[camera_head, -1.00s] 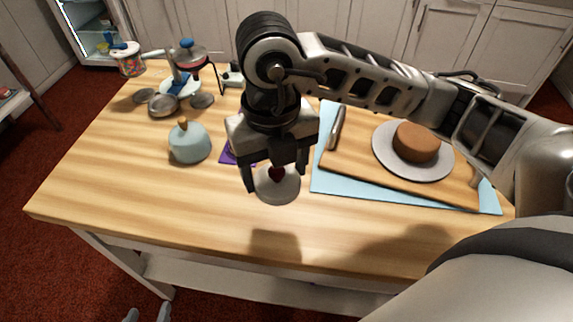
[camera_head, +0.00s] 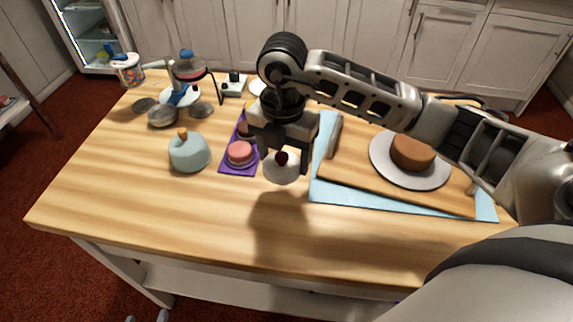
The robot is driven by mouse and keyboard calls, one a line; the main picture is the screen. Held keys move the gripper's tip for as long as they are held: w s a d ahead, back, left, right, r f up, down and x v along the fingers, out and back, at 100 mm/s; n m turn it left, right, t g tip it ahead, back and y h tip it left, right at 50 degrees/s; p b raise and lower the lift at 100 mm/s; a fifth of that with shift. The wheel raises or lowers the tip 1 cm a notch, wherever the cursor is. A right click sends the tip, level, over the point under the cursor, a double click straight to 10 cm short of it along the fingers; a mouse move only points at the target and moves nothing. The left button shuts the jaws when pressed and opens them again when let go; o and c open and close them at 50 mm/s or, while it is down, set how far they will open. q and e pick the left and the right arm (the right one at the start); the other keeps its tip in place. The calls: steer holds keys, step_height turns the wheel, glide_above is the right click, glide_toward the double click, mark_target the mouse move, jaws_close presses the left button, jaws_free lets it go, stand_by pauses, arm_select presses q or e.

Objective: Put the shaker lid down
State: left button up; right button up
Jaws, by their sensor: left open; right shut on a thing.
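The shaker lid (camera_head: 281,174) looks like a white dome with a dark red knob. My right gripper (camera_head: 284,157) is shut on it by the knob and holds it with the dome below the fingers, over the middle of the wooden table. A shadow falls on the table in front of it. I cannot tell the exact gap between lid and table. My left gripper (camera_head: 147,317) shows only as two grey tips, set apart, at the bottom edge, below the table; the rest is out of view.
A purple mat (camera_head: 228,170) with pink cakes lies just left of the lid. A blue-grey dome (camera_head: 189,153) stands further left. On the right a plate (camera_head: 437,177) with a brown cake (camera_head: 412,153) sits on a board over a blue mat (camera_head: 330,196). The table's front is clear.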

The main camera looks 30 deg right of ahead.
mark_target(286, 157)
steer(key=f, duration=0.1)
steer(key=w+d+f, duration=0.2)
steer(key=shift+w+f, duration=0.25)
steer(key=shift+f, duration=0.15)
steer(key=shift+w+f+p, duration=0.15)
steer(key=shift+f+p, duration=0.25)
steer(key=shift+f, duration=1.35)
steer(key=shift+f, duration=0.2)
steer(key=o, duration=1)
steer(key=shift+c, duration=0.2)
steer(key=shift+d+r, duration=0.1)
step_height(286, 157, up, 12)
steer(key=shift+r+b, duration=0.15)
steer(key=shift+b, duration=0.3)
